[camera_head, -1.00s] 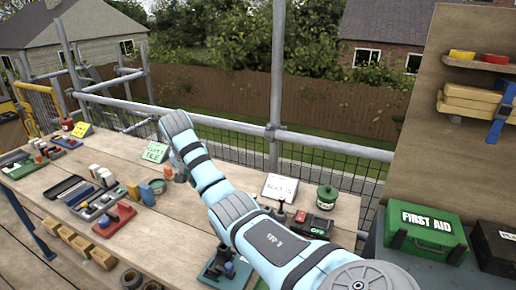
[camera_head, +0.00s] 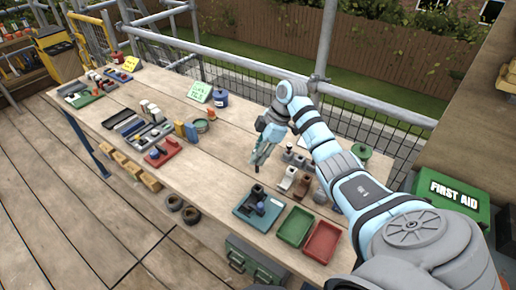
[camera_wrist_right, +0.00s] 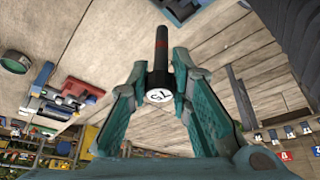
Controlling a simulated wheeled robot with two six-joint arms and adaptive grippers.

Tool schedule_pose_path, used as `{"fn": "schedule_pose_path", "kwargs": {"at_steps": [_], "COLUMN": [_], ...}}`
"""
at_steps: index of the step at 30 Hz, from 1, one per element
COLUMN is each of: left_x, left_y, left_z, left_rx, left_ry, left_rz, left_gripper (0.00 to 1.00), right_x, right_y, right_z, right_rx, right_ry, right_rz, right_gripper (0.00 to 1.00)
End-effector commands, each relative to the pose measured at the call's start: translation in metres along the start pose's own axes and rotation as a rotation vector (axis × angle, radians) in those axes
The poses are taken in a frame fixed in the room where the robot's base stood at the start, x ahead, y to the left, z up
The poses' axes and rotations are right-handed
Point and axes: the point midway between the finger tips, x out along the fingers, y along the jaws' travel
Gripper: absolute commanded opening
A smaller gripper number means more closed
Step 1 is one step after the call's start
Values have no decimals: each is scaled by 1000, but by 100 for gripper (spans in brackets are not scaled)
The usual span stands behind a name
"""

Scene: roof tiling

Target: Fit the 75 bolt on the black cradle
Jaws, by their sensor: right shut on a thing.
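My right gripper (camera_head: 259,163) hangs over the middle of the bench, pointing down. In the right wrist view its fingers (camera_wrist_right: 158,98) are shut on a bolt with a black shaft (camera_wrist_right: 161,48), a thin red band and a white numbered end. The number is rotated and looks like 75. The bolt is clear of the bench top. A teal tray (camera_head: 244,215) with dark blue and black pieces (camera_head: 258,194) stands at the bench's front edge, below the gripper in the head view. I cannot tell for sure which dark piece is the black cradle. My left gripper is not in view.
Brown and white blocks (camera_head: 289,178) stand just right of the gripper. A green tray (camera_head: 295,227) and a red tray (camera_head: 322,242) lie at the front right. A red holder (camera_head: 163,152) and several small parts fill the left. Bare planks lie between.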

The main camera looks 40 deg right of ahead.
Motion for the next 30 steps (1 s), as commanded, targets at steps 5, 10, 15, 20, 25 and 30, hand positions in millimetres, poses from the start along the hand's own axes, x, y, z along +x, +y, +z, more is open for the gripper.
{"fn": "schedule_pose_path", "kwargs": {"at_steps": [5, 10, 15, 20, 25, 30], "left_x": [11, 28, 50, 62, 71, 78], "left_y": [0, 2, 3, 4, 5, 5], "left_z": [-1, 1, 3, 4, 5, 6], "left_rx": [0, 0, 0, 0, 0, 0], "left_ry": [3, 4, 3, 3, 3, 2], "left_rz": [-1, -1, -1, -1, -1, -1], "left_gripper": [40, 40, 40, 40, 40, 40], "right_x": [12, 30, 48, 63, 81, 94], "right_y": [-1, -1, -1, -1, -1, -1], "right_z": [4, 12, 20, 26, 33, 39], "right_rx": [-8, -7, -6, -5, -5, -5], "right_ry": [-1, -1, -2, -1, -1, -1], "right_rz": [-3, -2, -2, -2, -3, -2], "right_gripper": [0, 0, 0, 0, 0, 0]}}
